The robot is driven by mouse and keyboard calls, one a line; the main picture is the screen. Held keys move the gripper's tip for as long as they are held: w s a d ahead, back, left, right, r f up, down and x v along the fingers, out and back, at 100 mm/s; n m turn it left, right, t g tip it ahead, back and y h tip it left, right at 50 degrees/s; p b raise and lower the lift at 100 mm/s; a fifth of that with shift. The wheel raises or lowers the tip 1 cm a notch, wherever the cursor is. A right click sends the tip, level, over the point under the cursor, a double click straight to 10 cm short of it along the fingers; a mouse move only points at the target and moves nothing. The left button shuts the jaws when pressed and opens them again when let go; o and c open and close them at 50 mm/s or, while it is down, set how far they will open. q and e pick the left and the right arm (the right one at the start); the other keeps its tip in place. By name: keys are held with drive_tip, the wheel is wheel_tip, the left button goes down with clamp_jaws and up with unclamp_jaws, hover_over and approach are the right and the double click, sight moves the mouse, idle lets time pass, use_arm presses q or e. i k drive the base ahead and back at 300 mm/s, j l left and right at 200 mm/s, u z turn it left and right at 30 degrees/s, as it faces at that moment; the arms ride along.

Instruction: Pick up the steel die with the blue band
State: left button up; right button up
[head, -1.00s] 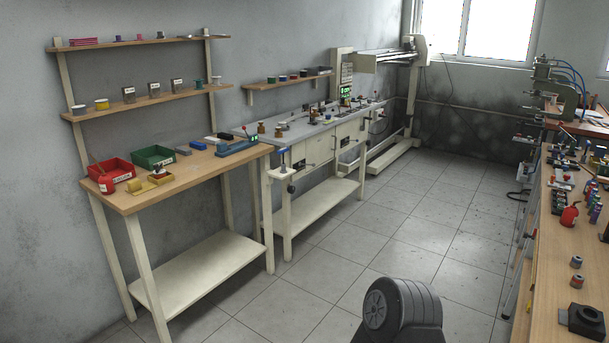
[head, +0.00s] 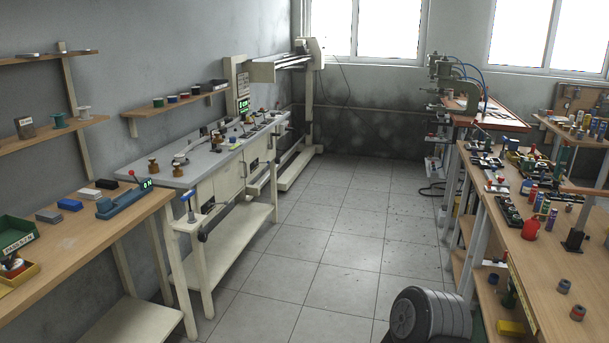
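Two small banded cylinders stand on the right wooden bench near its front. The farther small cylinder (head: 564,286) looks grey with a bluish tint. The nearer small cylinder (head: 577,312) looks grey with a reddish band. They are too small for me to say surely which one is the steel die with the blue band. Neither of my grippers is in the head view, and nothing is seen touching the cylinders.
A left wooden bench (head: 75,245) and a grey-topped workbench (head: 205,165) line the left wall. Clear tiled floor (head: 335,235) lies between the sides.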

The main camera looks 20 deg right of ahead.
sight(563, 287)
drive_tip(key=i+l+z, duration=0.35)
drive_tip(key=i, duration=0.25)
drive_tip(key=i+z, duration=0.35)
drive_tip(key=i, duration=0.25)
drive_tip(key=i+j+z, duration=0.15)
drive_tip(key=i+z, duration=0.25)
drive_tip(key=i, duration=0.2)
drive_tip(key=i+z, duration=0.15)
drive_tip(key=i, duration=0.8)
drive_tip(key=i+j+z, duration=0.2)
drive_tip(key=i, duration=0.75)
drive_tip(key=z, duration=4.45)
drive_tip(key=j, duration=0.1)
